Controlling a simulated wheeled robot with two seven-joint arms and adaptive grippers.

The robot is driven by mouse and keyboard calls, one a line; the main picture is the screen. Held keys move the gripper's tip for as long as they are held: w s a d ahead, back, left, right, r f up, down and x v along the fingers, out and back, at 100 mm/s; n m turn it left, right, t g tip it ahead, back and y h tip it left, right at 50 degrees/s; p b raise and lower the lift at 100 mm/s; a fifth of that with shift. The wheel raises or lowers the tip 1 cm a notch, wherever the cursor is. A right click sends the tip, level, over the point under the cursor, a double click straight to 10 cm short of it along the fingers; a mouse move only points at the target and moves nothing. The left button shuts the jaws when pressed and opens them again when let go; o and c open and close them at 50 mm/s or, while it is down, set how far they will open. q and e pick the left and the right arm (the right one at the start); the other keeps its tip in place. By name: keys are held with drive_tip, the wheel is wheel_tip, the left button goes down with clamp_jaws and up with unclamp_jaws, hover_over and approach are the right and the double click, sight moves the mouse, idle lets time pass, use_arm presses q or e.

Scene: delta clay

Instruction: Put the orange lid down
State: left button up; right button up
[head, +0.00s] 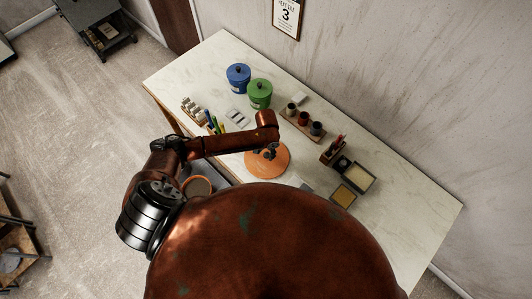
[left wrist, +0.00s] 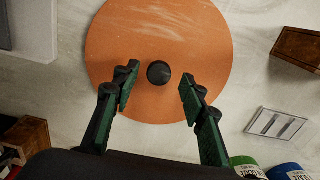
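The orange lid (head: 279,166) lies flat on the pale table, partly covered by my left gripper (head: 267,152) in the head view. In the left wrist view the lid (left wrist: 205,45) is a broad orange disc with a round black knob (left wrist: 158,72) in its middle. My left gripper (left wrist: 158,80) is open, with one finger on each side of the knob and a gap on both sides. An open round pot with an orange rim (head: 197,186) shows beside my arm, partly hidden. My right gripper is not in view.
A blue canister (head: 238,77) and a green canister (head: 260,93) stand at the back. A rack of small cups (head: 303,123), a wooden tool holder (head: 333,151) and a tray (head: 358,177) are to the right. The table's right end is clear.

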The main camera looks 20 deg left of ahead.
sight(267, 155)
use_arm(q)
wheel_tip(267, 155, up, 11)
drive_tip(key=shift+b, duration=0.4)
drive_tip(key=shift+f, duration=0.1)
